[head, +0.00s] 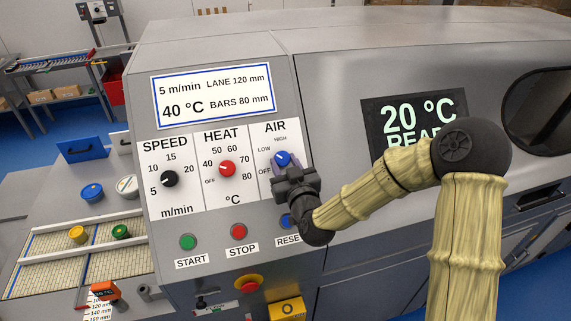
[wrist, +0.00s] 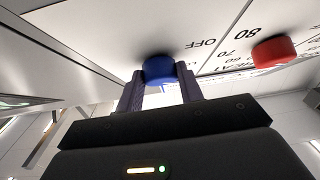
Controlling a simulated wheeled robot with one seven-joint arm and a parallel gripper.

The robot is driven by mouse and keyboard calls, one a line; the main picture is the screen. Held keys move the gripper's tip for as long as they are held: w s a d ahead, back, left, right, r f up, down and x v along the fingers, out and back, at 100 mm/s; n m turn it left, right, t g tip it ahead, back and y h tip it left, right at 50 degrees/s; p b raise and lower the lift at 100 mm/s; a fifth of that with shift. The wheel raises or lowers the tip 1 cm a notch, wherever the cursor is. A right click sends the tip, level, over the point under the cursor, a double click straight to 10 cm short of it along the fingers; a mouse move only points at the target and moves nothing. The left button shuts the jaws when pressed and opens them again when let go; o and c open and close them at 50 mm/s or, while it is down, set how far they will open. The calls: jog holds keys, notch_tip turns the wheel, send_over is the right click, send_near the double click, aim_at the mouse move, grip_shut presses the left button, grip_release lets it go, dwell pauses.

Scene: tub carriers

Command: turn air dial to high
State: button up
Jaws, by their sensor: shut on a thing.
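The blue air dial (head: 282,158) is on the white AIR label at the right of the control panel, with OFF, LOW and HIGH marked around it. Its light pointer mark looks turned up and to the left, but I cannot tell exactly which setting it is on. My gripper (head: 280,166) is at the dial from below and is shut on it. In the wrist view the blue dial (wrist: 159,69) sits between the two fingers of my gripper (wrist: 160,88). The fingers and gripper body hide part of the dial and label.
The red heat dial (head: 227,168) and black speed dial (head: 169,179) are to the left. The green start button (head: 188,242), red stop button (head: 238,232) and blue reset button (head: 287,221) are below. A display (head: 414,122) reads 20 °C.

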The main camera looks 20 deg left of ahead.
jog(key=shift+f+m+h+b, duration=0.1)
jog(key=shift+m+h+b, duration=0.2)
jog(key=shift+b, duration=0.2)
jog(key=shift+s+a+f+m+t+h+b, duration=0.1)
jog(key=shift+a+m+t+h+b, duration=0.1)
jog(key=shift+m+t+h+b, duration=0.65)
jog(key=m+h+b, duration=0.2)
jog(key=m, duration=0.1)
jog(key=m+h+b, duration=0.1)
jog(key=m, duration=0.1)
jog(key=shift+s+a+b, duration=0.1)
jog(key=shift+a+b, duration=0.15)
jog(key=shift+b, duration=0.15)
jog(key=m+h, duration=0.1)
jog(key=m+h+b, duration=0.1)
jog(key=m, duration=0.1)
jog(key=m+h, duration=0.1)
jog(key=m, duration=0.1)
jog(key=shift+a+r+b, duration=0.2)
jog(key=shift+r+b, duration=0.1)
jog(key=shift+b, duration=0.1)
jog(key=shift+a+r+m+g+h, duration=0.15)
jog(key=shift+m+g+h, duration=0.3)
jog(key=shift+m+h, duration=1.15)
jog(key=shift+m, duration=0.25)
jog(key=o, duration=1)
